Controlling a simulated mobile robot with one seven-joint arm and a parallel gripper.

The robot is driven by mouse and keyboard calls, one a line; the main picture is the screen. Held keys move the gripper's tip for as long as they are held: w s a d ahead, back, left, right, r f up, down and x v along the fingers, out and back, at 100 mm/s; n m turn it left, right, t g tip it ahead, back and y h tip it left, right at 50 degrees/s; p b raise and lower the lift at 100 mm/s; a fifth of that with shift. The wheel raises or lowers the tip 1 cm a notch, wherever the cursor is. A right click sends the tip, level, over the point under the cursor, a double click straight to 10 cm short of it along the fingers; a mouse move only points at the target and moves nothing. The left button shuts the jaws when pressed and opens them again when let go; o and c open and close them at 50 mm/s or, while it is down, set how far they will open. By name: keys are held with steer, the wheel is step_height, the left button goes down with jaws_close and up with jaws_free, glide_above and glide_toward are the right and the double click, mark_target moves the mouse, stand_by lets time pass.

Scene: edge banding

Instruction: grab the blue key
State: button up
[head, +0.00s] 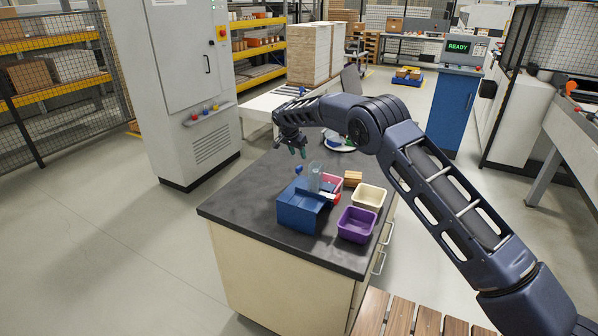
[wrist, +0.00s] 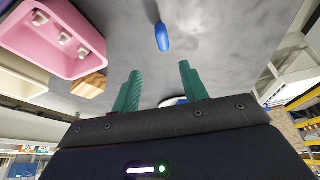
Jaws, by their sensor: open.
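In the head view a small blue piece (head: 298,169), which looks like the same key, is just left of the clear cylinder. My gripper (head: 298,152) is above the worktop, over and behind this blue piece. In the wrist view my gripper (wrist: 161,67) has its two green fingers apart with nothing between them. The key is beyond the fingertips and apart from them.
On the dark worktop (head: 240,205) stand a blue box (head: 300,207), a clear cylinder (head: 315,176), a purple bin (head: 356,225), a cream bin (head: 369,196), a pink bin (wrist: 60,38) and a wooden block (head: 353,178). The worktop's left part is clear. A grey cabinet (head: 180,90) stands behind.

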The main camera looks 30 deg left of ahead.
mark_target(299, 167)
steer(key=x, duration=0.3)
steer(key=s+x, duration=0.1)
steer(key=x, duration=0.3)
steer(key=a+x, duration=0.1)
steer(key=x, duration=0.3)
steer(key=shift+f, duration=0.55)
steer(key=shift+c, duration=0.2)
jaws_close()
